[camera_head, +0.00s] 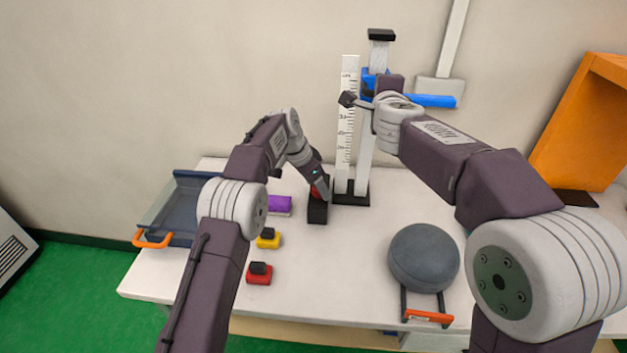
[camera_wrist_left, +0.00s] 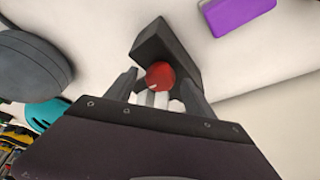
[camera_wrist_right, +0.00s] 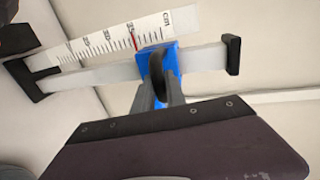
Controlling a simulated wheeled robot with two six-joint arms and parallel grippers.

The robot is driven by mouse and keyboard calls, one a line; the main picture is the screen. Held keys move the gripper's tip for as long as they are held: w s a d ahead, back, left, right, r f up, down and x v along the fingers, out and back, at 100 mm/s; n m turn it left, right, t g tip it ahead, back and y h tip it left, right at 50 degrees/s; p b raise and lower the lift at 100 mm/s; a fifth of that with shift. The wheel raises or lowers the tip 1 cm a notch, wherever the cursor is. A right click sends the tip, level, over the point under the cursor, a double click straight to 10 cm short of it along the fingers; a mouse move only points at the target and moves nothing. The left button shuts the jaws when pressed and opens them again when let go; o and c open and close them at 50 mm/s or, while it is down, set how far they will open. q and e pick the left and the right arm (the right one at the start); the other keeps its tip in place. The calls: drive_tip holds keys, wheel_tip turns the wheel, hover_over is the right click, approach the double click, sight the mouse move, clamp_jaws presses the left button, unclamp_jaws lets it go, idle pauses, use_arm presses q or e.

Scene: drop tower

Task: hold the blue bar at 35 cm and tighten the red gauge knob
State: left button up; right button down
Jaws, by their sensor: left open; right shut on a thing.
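The blue bar (camera_head: 430,101) sits high on the pale upright post (camera_head: 366,150), beside the white ruler (camera_head: 348,125). In the right wrist view the block's edge is close to the red line on the ruler (camera_wrist_right: 100,42), near the 35 label. The red gauge knob (camera_wrist_left: 160,75) is on a black block (camera_wrist_left: 166,45) at the tower's foot. My left gripper (camera_wrist_left: 155,90) is open, with the knob between its fingers; contact is unclear.
A purple block (camera_head: 280,205), a yellow piece (camera_head: 268,240) and a red piece (camera_head: 259,277) lie left of the tower. A blue-grey tray (camera_head: 185,205) is at the left edge. A grey round weight (camera_head: 424,257) stands at front right; an orange box (camera_head: 575,140) is behind.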

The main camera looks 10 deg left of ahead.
use_arm(q)
drive_tip(key=v, duration=1.1)
drive_tip(key=shift+a+r, duration=0.15)
drive_tip(key=shift+r, duration=0.05)
use_arm(e)
drive_tip(key=shift+r, duration=0.1)
use_arm(q)
drive_tip(key=shift+s, duration=0.1)
use_arm(e)
drive_tip(key=c, duration=1.4)
unclamp_jaws()
drive_tip(key=shift+o, duration=0.2)
drive_tip(key=shift+s, duration=0.1)
